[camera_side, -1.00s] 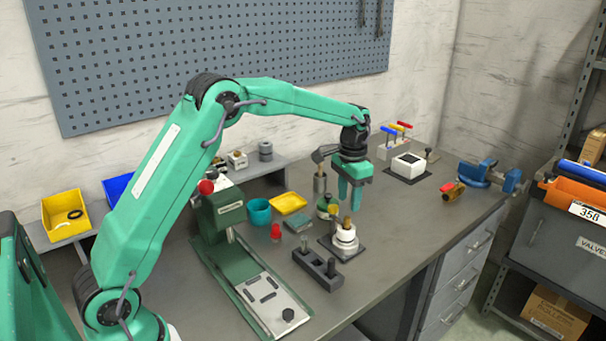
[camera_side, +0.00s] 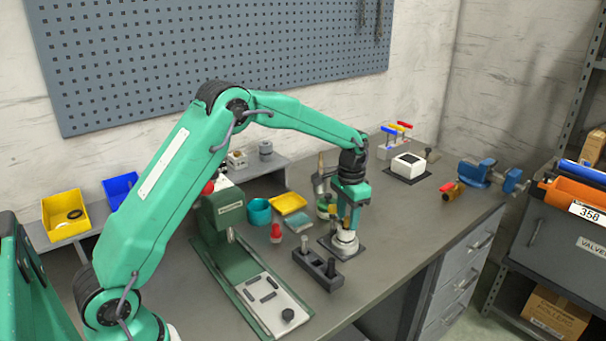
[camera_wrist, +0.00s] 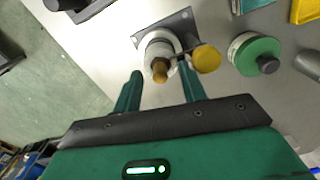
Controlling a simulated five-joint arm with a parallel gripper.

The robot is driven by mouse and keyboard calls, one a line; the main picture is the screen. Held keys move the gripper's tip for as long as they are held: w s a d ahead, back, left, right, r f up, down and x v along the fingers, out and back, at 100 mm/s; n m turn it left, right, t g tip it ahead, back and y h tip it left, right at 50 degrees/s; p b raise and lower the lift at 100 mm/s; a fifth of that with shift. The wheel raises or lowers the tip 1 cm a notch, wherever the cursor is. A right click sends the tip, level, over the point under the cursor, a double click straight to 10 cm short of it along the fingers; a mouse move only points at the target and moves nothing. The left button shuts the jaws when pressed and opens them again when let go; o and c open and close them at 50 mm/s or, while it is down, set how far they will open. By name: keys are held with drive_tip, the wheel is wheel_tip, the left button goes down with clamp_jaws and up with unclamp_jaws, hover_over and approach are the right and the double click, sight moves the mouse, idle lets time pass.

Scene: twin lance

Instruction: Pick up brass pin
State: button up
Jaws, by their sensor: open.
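The brass pin (camera_wrist: 160,70) stands in a round white holder (camera_wrist: 152,42) on a dark square plate. In the wrist view it shows between the two green fingers of my gripper (camera_wrist: 160,68), with a gap visible on each side. In the side view my gripper (camera_side: 349,220) is pointing down just over the holder (camera_side: 344,243), and the pin (camera_side: 346,223) is partly hidden by the fingers. The fingers are apart and nothing is visibly clamped.
A brass-coloured round knob (camera_wrist: 206,58) sits close beside the right finger in the wrist view. A green-topped round container (camera_wrist: 254,54) is to its right. A dark block with posts (camera_side: 318,268) stands in front of the holder.

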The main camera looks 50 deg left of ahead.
sight(348, 217)
idle(0.3)
clamp_jaws()
drive_tip(key=shift+r, duration=0.1)
drive_tip(key=shift+r, duration=0.8)
wheel_tip(348, 217, up, 2)
drive_tip(key=shift+r, duration=0.2)
drive_tip(key=s+d+r, duration=0.5)
drive_tip(key=d+r, duration=0.1)
drive_tip(key=d, duration=0.4)
drive_tip(key=shift+s+d+r, duration=0.2)
drive_tip(key=shift+r, duration=0.2)
